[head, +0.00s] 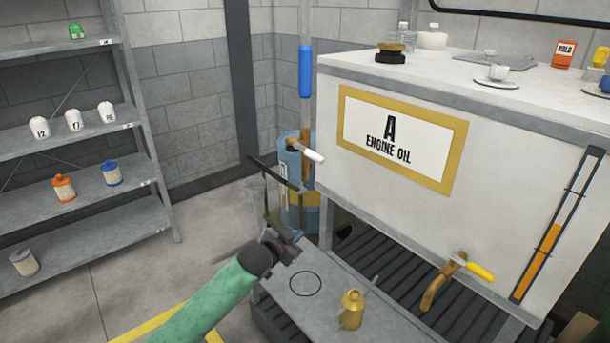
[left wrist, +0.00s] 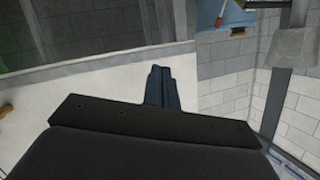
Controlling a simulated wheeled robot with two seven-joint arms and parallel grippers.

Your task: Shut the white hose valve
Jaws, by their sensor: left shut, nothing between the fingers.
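The white hose valve handle (head: 313,156) sticks out to the right and slightly down from a brass valve body (head: 306,140). The valve hangs below a blue sleeve (head: 305,72) on a grey vertical hose or pipe, left of the engine oil tank. My left gripper (head: 294,240) is below the valve and a little left of it, apart from it, over the low bench. In the left wrist view its fingers (left wrist: 162,88) are together with nothing between them. I cannot make out the white handle for certain in that view. My right gripper is not in view.
The tank (head: 400,95) fills the right, with a yellow-handled tap (head: 478,271) low on its front. A brass can (head: 352,310) stands on the low bench (head: 320,318). A blue drum (head: 295,190) stands behind the valve. Shelves (head: 85,226) stand at left; floor between is clear.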

